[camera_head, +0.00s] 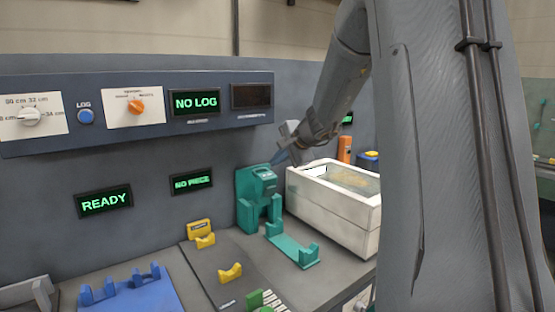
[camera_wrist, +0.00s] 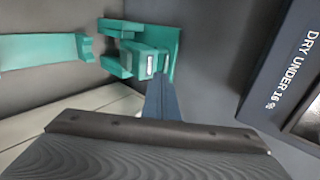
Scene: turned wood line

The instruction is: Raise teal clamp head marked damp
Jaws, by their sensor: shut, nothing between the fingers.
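The teal clamp head (camera_head: 263,178) sits on a teal stand (camera_head: 246,205) against the grey panel in the head view. In the wrist view the teal clamp head (camera_wrist: 150,62) shows near the top middle, with small pale labels too small to read. My gripper (camera_head: 279,157) comes down from the upper right, its tip close to the top of the clamp head. In the wrist view my gripper (camera_wrist: 163,80) is shut and empty, its narrow fingers pointing at the labelled face. I cannot tell whether they touch it.
A teal cradle (camera_head: 292,245) stands in front of the clamp, and a white bin (camera_head: 345,214) close to its right. Yellow supports (camera_head: 231,273) and a blue cradle (camera_head: 128,291) lie left. Displays read READY (camera_head: 104,201), NO PIECE (camera_head: 192,181) and NO LOG (camera_head: 195,102).

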